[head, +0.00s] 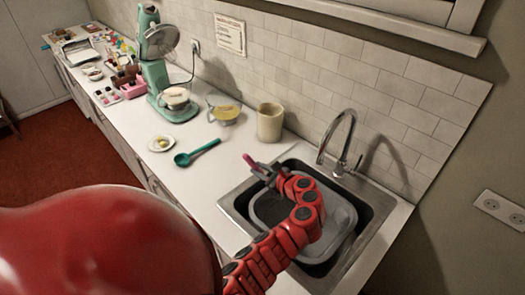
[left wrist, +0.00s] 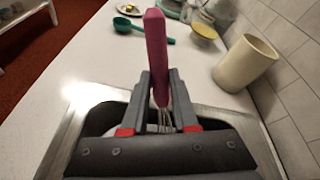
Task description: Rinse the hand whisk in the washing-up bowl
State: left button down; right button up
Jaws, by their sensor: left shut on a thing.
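My left gripper (head: 264,172) is over the far left part of the sink and is shut on the hand whisk. The whisk's magenta handle (head: 248,160) points up and left out of the fingers in the head view. In the left wrist view the handle (left wrist: 157,52) stands up between the fingers (left wrist: 162,85), and thin metal wires (left wrist: 162,120) show below. The wire ends are hidden. The grey washing-up bowl (head: 338,238) sits in the sink, partly covered by my left arm. I cannot tell whether the wires touch the bowl. My right gripper is out of view.
The sink (head: 228,205) has a curved tap (head: 343,130) behind it. A cream crock (head: 270,122) stands just left of the tap. A teal spoon (head: 197,153), a small plate (head: 161,143), a yellow bowl (head: 225,114) and a mint stand mixer (head: 155,70) are further along the counter.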

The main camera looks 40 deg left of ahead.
pick_arm(q)
notch_tip(320, 180, up, 8)
jog(key=p, duration=0.6)
jog(key=shift+f, duration=0.15)
dwell(1.9)
notch_tip(320, 180, up, 4)
dwell(0.4)
dwell(0.6)
